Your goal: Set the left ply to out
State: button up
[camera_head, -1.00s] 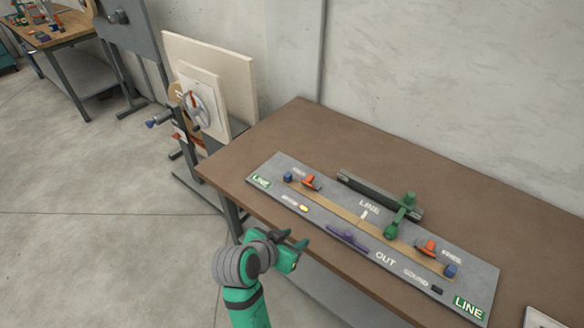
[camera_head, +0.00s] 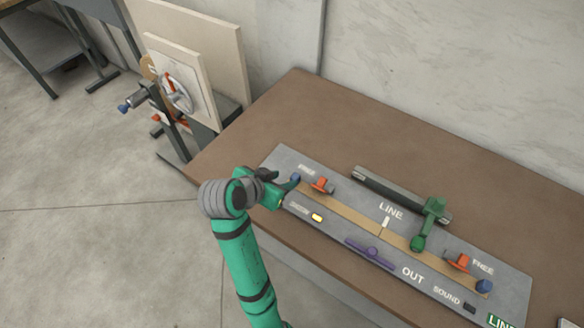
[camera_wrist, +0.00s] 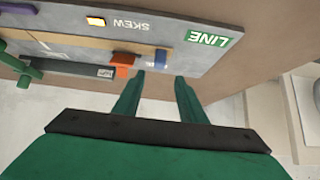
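A grey board (camera_head: 455,262) lies on the brown bench with a tan strip (camera_head: 348,209) along it. At the strip's left end are an orange piece (camera_head: 322,185) and a blue block (camera_head: 296,177); both also show in the wrist view, orange (camera_wrist: 124,59) and blue (camera_wrist: 161,60). The pictures do not name which part is the left ply. My gripper (camera_head: 284,180) is at the board's left end. In the wrist view its green fingers (camera_wrist: 160,76) are apart and empty, with the blue block just beyond the gap. Contact cannot be told. My arm hides the left LINE label, which shows in the wrist view (camera_wrist: 213,37).
A second orange piece (camera_head: 459,262) and blue block (camera_head: 484,286) sit at the right end. A green lever (camera_head: 430,222), a dark bar (camera_head: 385,186) and a purple piece (camera_head: 370,252) are along the middle. The bench top (camera_head: 310,110) behind is clear.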

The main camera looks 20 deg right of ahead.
aim_at(295, 177)
jog(key=x, duration=0.9)
jog(key=shift+s+d, duration=0.15)
jog(key=shift+d, duration=0.15)
jog(key=shift+w+f, duration=0.25)
jog(key=shift+f, duration=0.05)
jog(key=shift+a, duration=0.1)
grip_shut()
